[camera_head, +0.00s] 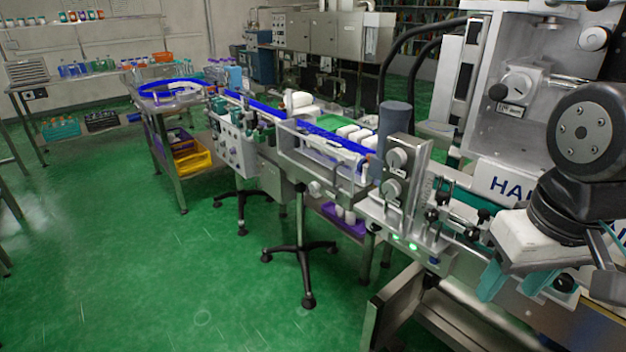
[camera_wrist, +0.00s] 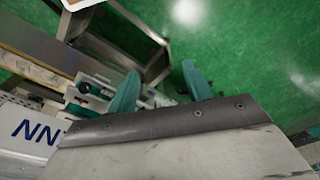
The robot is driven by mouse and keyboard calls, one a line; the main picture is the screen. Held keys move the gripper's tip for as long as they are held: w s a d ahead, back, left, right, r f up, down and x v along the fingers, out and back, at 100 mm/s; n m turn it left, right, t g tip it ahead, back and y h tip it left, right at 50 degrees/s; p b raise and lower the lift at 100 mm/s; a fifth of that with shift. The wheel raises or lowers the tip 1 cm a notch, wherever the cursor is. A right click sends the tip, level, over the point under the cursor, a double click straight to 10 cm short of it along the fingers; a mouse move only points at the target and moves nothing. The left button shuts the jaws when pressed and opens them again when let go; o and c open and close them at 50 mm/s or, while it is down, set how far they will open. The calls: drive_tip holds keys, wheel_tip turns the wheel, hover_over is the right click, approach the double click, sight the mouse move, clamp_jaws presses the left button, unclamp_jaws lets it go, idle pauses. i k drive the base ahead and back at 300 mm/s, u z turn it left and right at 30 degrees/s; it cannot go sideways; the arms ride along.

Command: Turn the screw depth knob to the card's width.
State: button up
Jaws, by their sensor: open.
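My gripper (camera_head: 514,282) is at the right in the head view, pointing down over the front of the machine. Its two teal fingers are apart with nothing between them; they also show in the wrist view (camera_wrist: 160,88). A dark round knob (camera_head: 564,283) on the machine is just right of the fingers. Two silver knobs (camera_head: 397,158) (camera_head: 391,189) sit on an upright metal block left of my gripper. I cannot tell which is the screw depth knob. No card with a readable width is clear.
A conveyor with a blue belt (camera_head: 240,97) runs away to the left, carrying white containers (camera_head: 298,100). A white panel with blue letters (camera_head: 495,183) is behind my gripper. A metal frame (camera_wrist: 150,45) stands below the fingers. The green floor (camera_head: 130,270) is clear at left.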

sight(314, 186)
drive_tip(key=u, duration=0.55)
drive_tip(key=k, duration=0.6)
drive_tip(key=u, duration=0.4)
drive_tip(key=i, duration=3)
drive_tip(key=u, duration=1.15)
drive_tip(key=i, duration=1.5)
drive_tip(key=u, duration=0.95)
drive_tip(key=i, duration=0.2)
drive_tip(key=z, duration=1.75)
